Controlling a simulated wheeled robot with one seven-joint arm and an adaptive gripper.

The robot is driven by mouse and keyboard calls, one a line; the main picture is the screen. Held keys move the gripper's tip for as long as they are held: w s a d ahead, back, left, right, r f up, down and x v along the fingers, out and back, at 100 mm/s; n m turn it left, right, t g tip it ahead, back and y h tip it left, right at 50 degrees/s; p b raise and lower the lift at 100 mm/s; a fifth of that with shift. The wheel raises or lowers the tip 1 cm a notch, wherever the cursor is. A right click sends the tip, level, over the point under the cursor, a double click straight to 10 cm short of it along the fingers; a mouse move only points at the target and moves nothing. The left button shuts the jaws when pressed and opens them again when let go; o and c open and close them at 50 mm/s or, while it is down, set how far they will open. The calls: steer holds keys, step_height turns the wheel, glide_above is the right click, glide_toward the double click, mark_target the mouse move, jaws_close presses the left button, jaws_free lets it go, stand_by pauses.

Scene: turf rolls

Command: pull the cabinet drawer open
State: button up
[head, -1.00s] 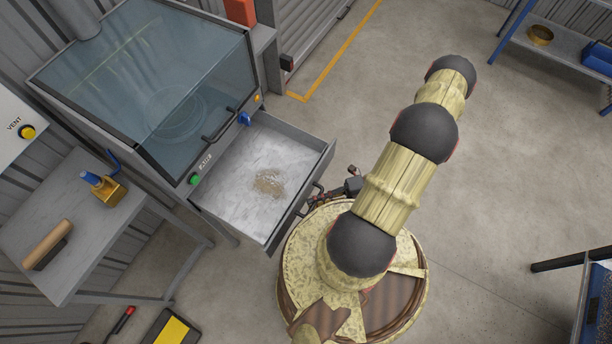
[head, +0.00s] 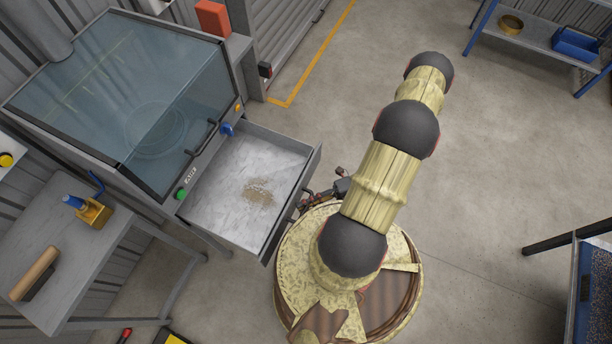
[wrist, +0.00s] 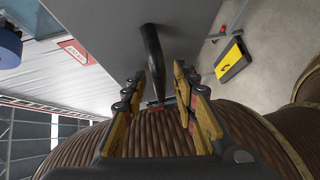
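The cabinet (head: 130,100) stands at the left in the head view, with a tinted glass lid. Its drawer (head: 220,200) is pulled well out, and a brownish patch lies on its pale floor. My gripper (head: 325,190) is at the outer side of the drawer front, partly hidden by my arm. In the wrist view, the dark bar handle (wrist: 152,55) stands out from the grey drawer front (wrist: 100,30). My gripper's yellow and black fingers (wrist: 165,88) are apart, one on each side of the handle's line. Contact with the handle cannot be made out.
A grey side table (head: 60,255) with a brass-coloured tool (head: 95,212) and a wooden-handled block (head: 36,272) stands at the lower left. A blue-legged shelf (head: 540,38) is at the upper right. Another stand (head: 560,240) is at the right edge. The middle floor is clear.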

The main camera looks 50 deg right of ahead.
steer(key=v, duration=1.2)
stand_by(0.5)
